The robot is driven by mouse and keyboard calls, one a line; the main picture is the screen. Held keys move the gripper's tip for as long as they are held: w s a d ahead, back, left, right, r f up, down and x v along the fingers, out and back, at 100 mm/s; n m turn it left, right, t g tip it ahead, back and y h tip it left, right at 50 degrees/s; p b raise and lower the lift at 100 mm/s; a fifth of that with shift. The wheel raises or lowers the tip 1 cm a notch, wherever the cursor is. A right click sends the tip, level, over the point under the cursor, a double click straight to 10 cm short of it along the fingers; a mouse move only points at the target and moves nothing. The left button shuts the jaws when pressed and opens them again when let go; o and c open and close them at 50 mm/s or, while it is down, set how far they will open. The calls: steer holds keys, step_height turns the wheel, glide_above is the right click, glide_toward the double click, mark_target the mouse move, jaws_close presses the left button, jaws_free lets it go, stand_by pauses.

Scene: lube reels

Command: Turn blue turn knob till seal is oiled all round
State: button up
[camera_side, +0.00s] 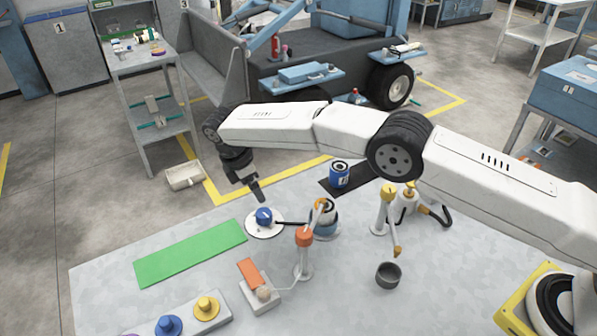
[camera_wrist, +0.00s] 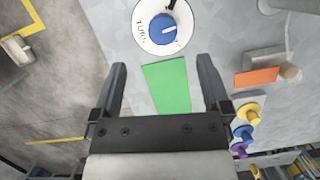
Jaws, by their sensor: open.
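The blue turn knob (camera_side: 264,215) sits on a white round plate (camera_side: 251,231) on the grey table. In the wrist view the blue knob (camera_wrist: 163,29) has a pale pointer mark, and "TURN" is lettered on its white plate (camera_wrist: 146,46). My gripper (camera_side: 259,193) hangs tilted just above and behind the knob in the side view, apart from it. In the wrist view my gripper (camera_wrist: 162,66) is open and empty, with the knob beyond its fingertips. A blue-and-white round holder (camera_side: 323,224) stands right of the knob. I cannot make out the seal or any oil on it.
An orange-topped post (camera_side: 304,238) and a yellow-topped post (camera_side: 388,194) stand near the holder. A blue can (camera_side: 339,175) stands on a dark mat, and a grey cup (camera_side: 388,275) is at right. A green mat (camera_side: 190,252) lies flat at left. Coloured knobs (camera_side: 206,307) line the front.

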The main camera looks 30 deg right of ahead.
mark_target(264, 212)
steer(key=shift+d+f+y, duration=0.35)
steer(key=shift+f+y, duration=0.25)
steer(key=shift+s+d+f+t+y, duration=0.15)
steer(key=shift+d+f+y, duration=0.15)
steer(key=shift+y, duration=0.2)
steer(key=shift+s+d+f+t+y, duration=0.1)
steer(key=shift+d+f+t+y, duration=0.05)
steer(key=shift+f+y, duration=0.3)
steer(key=shift+f, duration=3.85)
steer(key=c, duration=1.3)
